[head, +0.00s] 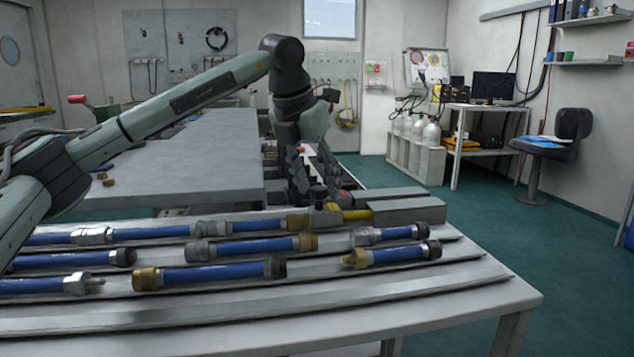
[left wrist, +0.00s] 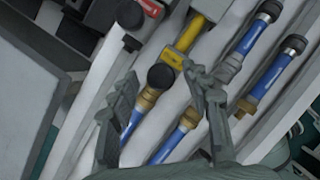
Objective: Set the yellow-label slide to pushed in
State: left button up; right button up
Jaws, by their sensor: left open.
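The yellow-label slide shows a yellow section (head: 356,214) between a small fitting with a black knob (head: 318,192) and a long grey block (head: 408,211). It lies in the back row of the near bench. In the left wrist view the yellow section (left wrist: 189,34) is at top centre, with the black knob (left wrist: 161,77) below it. My left gripper (head: 300,190) points down just behind and above the knob. In the left wrist view its two fingers (left wrist: 162,98) are apart, one either side of the knob's picture position. Contact cannot be told. My right gripper is out of view.
Several blue hoses (head: 225,275) with brass and steel ends lie in rows on the near bench (head: 480,300). A red-labelled part (left wrist: 150,8) is at the wrist view's top. A grey table (head: 200,160) stands behind.

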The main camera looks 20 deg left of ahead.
pick_arm(q)
jog(key=v, duration=1.2)
jog(key=shift+w, duration=0.1)
